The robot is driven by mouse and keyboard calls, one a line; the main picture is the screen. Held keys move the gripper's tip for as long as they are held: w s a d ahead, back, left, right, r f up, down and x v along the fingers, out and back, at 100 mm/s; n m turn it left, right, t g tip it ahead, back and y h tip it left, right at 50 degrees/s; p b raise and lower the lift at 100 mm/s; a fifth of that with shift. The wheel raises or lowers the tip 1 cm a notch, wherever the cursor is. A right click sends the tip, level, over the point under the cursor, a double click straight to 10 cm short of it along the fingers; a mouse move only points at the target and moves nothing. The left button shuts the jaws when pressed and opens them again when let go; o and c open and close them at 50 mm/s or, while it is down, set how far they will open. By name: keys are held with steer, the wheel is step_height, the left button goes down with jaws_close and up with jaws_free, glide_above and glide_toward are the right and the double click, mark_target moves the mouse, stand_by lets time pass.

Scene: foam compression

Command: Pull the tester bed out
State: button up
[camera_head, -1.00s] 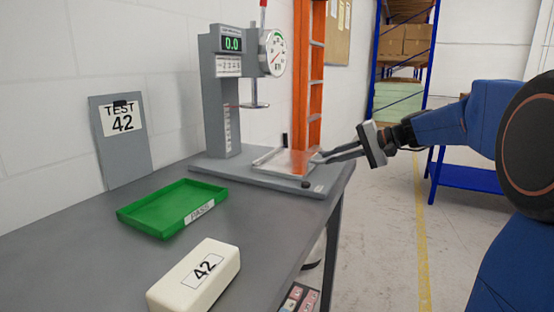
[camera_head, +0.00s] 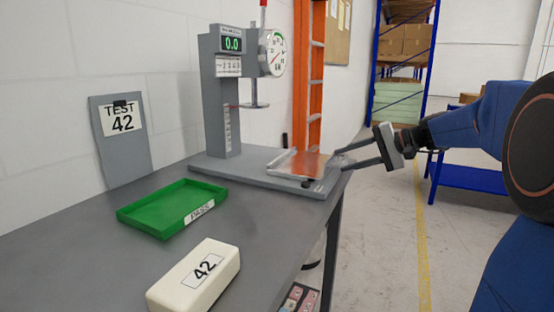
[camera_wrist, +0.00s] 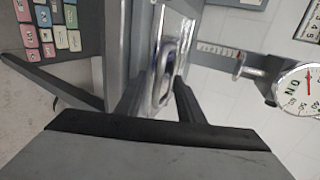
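The tester (camera_head: 222,95) stands at the back of the table, its display reading 0.0. Its shiny bed (camera_head: 300,164) is slid out to the right, clear of the round press plate (camera_head: 254,104), near the base's right end. The bed also shows in the wrist view (camera_wrist: 172,45), with its handle (camera_wrist: 163,82) toward me. My gripper (camera_head: 340,161) is at the bed's right end, fingers spread apart. In the wrist view the fingers are wide open, with the handle between them, nearer the right finger; I cannot tell whether they touch.
A green tray (camera_head: 160,216) labelled PASS and a white foam block (camera_head: 196,276) marked 42 lie on the table (camera_head: 95,255). A TEST 42 board (camera_head: 122,150) leans on the wall. An orange ladder (camera_head: 309,75) stands behind.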

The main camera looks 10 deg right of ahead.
steer(key=shift+r+v, duration=0.25)
steer(key=shift+v, duration=2.7)
steer(key=shift+a, duration=0.1)
